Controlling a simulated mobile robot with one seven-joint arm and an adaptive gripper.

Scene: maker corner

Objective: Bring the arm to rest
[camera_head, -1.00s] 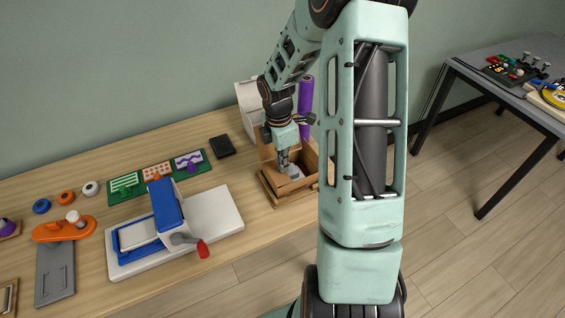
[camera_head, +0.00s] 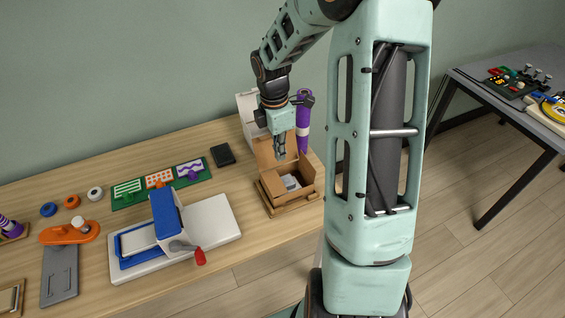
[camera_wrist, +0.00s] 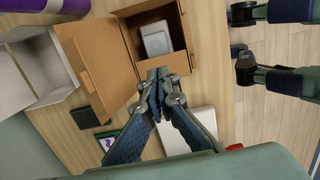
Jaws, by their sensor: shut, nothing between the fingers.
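My gripper (camera_head: 280,153) is raised above the open cardboard box (camera_head: 268,193) on the wooden table. Its fingers are shut and hold nothing. In the wrist view my gripper (camera_wrist: 160,76) shows with its fingertips together, beside the near edge of the cardboard box (camera_wrist: 186,62). A small white-grey item with a round mark (camera_wrist: 157,40) lies inside the box. The box's flap stands open. My arm reaches in from the top of the head view.
A white box (camera_head: 246,108) and a purple roll (camera_head: 303,130) stand behind the cardboard box. A blue and white press (camera_head: 215,222) with a red-tipped handle is to the left. A black block (camera_head: 222,155) lies near. A grey table (camera_head: 508,62) stands at right.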

